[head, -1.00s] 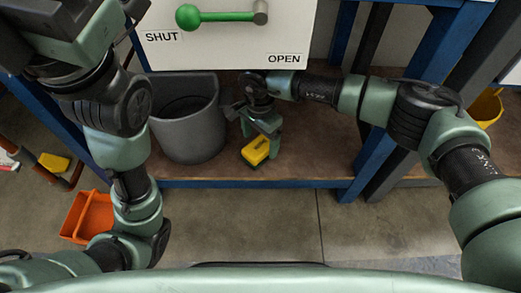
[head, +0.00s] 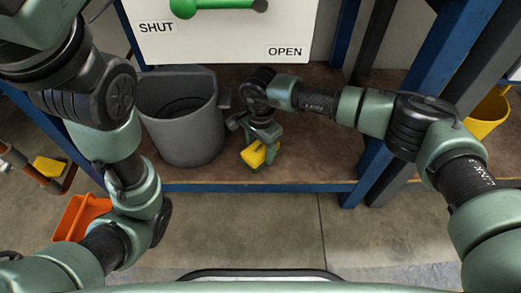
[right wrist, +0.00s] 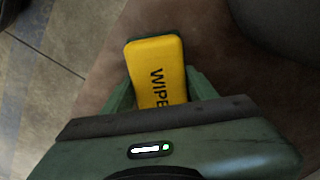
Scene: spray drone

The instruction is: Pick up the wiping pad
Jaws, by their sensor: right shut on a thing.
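The wiping pad (head: 254,155) is a yellow block with a green underside, near the front of the brown lower shelf (head: 310,150). In the right wrist view the pad (right wrist: 157,75) shows black lettering that starts "WIPE". My right gripper (head: 260,152) is shut on the pad, with one green finger on each side of it. The gripper hides part of the pad and its lettering. I cannot tell whether the pad touches the shelf or is just above it. My left arm is at the left of the head view, but its gripper is not in view.
A grey bucket (head: 180,120) stands on the shelf left of my right gripper. A white panel (head: 220,40) with a green handle, marked SHUT and OPEN, hangs above. Blue posts (head: 375,120) stand right of the shelf. An orange bin (head: 78,218) is on the floor.

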